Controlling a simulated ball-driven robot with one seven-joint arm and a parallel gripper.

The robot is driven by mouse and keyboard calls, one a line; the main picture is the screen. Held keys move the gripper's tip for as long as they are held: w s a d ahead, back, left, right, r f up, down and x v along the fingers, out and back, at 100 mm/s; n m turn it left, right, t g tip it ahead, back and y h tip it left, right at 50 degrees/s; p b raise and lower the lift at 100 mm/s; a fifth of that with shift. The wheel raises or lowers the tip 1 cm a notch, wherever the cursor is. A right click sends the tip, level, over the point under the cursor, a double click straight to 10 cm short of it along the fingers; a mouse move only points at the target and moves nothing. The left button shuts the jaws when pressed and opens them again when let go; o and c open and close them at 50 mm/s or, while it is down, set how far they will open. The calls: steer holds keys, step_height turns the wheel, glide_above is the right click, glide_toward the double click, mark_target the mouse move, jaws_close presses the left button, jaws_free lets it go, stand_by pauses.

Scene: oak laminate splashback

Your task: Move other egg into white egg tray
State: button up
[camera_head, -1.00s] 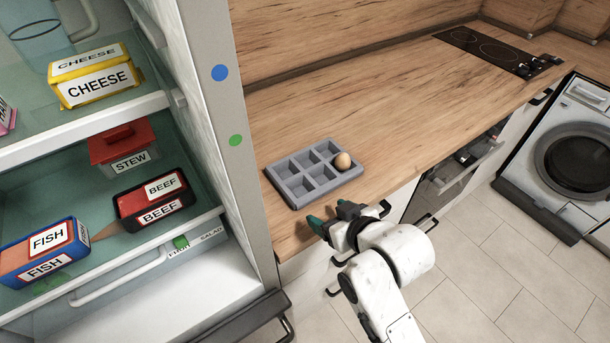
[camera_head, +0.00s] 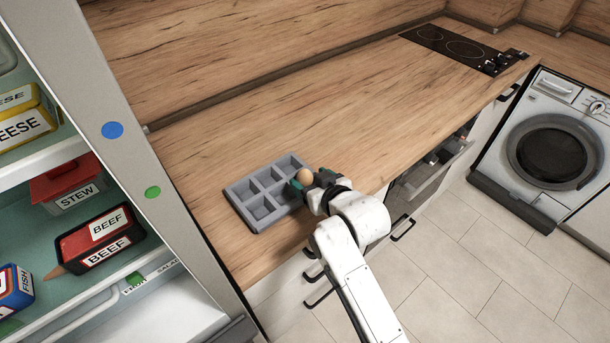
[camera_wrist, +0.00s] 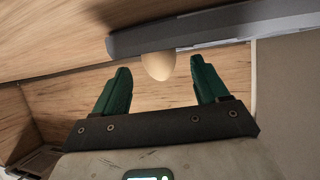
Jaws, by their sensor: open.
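A brown egg (camera_head: 305,177) is at the right end of a grey egg tray (camera_head: 239,189) on the wooden counter. The tray has several square compartments, and the others that show look empty. I cannot tell whether the egg sits in a compartment or on the rim. My gripper (camera_head: 311,181) is open at the tray's right end, its green fingertips on either side of the egg. In the wrist view the egg (camera_wrist: 158,65) lies ahead of and between the open fingers (camera_wrist: 161,88), with the tray's edge (camera_wrist: 212,31) behind it. No white egg tray is clearly visible.
The open fridge at left holds a stew box (camera_head: 75,186), a beef box (camera_head: 100,238), a cheese box (camera_head: 25,118) and a fish box (camera_head: 14,287). The counter behind the tray is clear up to the hob (camera_head: 458,46). A washing machine (camera_head: 545,150) stands at right.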

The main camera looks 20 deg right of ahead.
steer(key=shift+x, duration=0.8)
steer(key=shift+f, duration=0.15)
